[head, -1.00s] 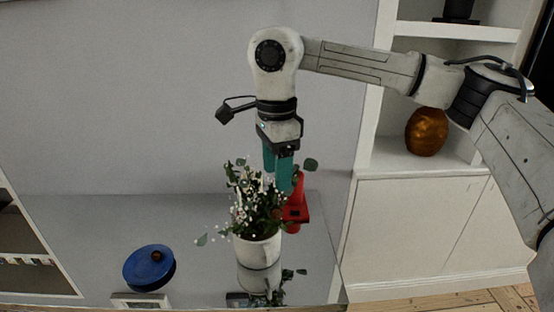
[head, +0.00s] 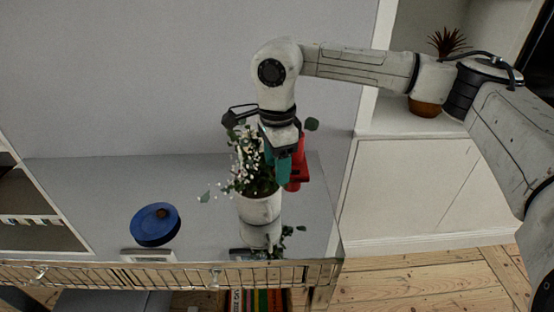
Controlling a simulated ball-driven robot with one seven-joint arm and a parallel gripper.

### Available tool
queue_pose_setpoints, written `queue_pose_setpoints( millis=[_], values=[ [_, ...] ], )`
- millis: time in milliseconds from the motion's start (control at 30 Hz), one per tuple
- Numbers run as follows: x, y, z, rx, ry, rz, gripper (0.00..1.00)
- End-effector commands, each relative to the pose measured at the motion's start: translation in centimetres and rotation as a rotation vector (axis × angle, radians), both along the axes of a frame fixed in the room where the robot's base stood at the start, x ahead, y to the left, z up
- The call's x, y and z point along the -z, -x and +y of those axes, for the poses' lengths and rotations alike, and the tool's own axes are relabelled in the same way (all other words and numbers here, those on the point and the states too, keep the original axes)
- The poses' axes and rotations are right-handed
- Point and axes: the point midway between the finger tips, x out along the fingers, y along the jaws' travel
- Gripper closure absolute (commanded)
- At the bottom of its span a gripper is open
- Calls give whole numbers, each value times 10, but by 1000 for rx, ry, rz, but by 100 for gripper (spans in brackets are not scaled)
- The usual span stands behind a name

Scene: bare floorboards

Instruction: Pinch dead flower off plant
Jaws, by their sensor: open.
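The plant (head: 240,165) has green leaves and many small white flowers and stands in a white pot (head: 260,207) on a glossy table top (head: 100,190). I cannot make out which flower is dead. My gripper (head: 275,172) points down at the plant's upper right side, its teal fingers among or just in front of the leaves. It is open. The fingertips are partly lost against the foliage, and I cannot tell whether a stem lies between them.
A red object (head: 297,168) stands just right of the plant, close to my gripper. A blue round dish (head: 155,225) with a small brown thing in it lies at the left. A metal rail (head: 170,275) runs along the table's front edge. White shelves (head: 410,190) stand at the right.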

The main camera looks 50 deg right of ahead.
Motion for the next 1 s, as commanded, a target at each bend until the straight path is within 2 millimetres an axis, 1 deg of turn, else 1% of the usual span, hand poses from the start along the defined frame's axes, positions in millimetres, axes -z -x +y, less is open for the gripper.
queue_pose_setpoints(
  millis=[33,67,567,600,1000],
  values=[
    [0,0,0,0,0,0,48],
    [0,0,0,0,0,0,51],
    [0,0,0,0,0,0,98],
    [0,0,0,0,0,0,100],
    [-1,0,0,0,0,0,100]
  ],
)
